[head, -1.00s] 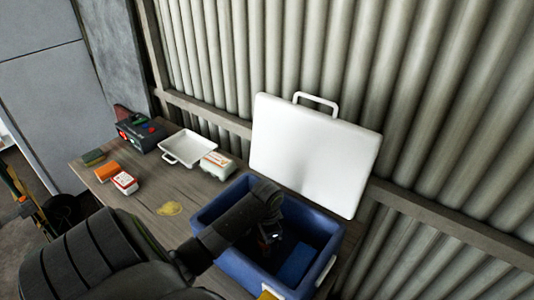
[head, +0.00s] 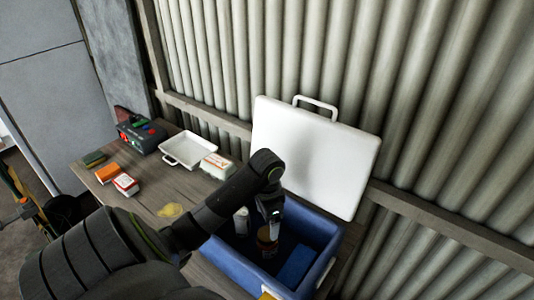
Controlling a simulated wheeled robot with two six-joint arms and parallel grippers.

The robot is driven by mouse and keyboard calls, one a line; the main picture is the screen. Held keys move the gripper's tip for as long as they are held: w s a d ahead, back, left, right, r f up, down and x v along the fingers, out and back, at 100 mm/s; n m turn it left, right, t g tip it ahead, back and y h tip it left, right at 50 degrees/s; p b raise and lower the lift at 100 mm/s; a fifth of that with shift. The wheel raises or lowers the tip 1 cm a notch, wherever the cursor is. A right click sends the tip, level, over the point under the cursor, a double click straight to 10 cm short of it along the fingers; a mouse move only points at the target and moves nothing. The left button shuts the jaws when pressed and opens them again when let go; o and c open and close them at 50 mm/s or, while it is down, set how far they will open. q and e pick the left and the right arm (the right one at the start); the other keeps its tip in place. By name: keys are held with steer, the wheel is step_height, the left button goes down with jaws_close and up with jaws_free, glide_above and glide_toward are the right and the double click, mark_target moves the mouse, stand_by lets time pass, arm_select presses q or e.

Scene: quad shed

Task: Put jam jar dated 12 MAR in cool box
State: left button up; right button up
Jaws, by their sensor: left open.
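The cool box (head: 223,252) is blue, with its white lid (head: 312,150) standing open behind it. A brownish jar (head: 266,240) stands inside the box, near its middle; its date is too small to read. My left gripper (head: 274,217) is open, pointing down just above the jar and apart from it as far as I can tell. My right gripper is out of view.
Inside the box are a white container (head: 241,221) and a blue block (head: 296,265). On the wooden table (head: 150,190) are a white tray (head: 190,149), a white carton (head: 217,165), a red-and-white box (head: 125,184), an orange block (head: 108,172) and a dark device (head: 142,135). A corrugated wall stands behind.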

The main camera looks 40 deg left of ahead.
arm_select(q)
steer(key=shift+r+p, duration=0.35)
steer(key=shift+r, duration=0.45)
steer(key=shift+f, duration=0.1)
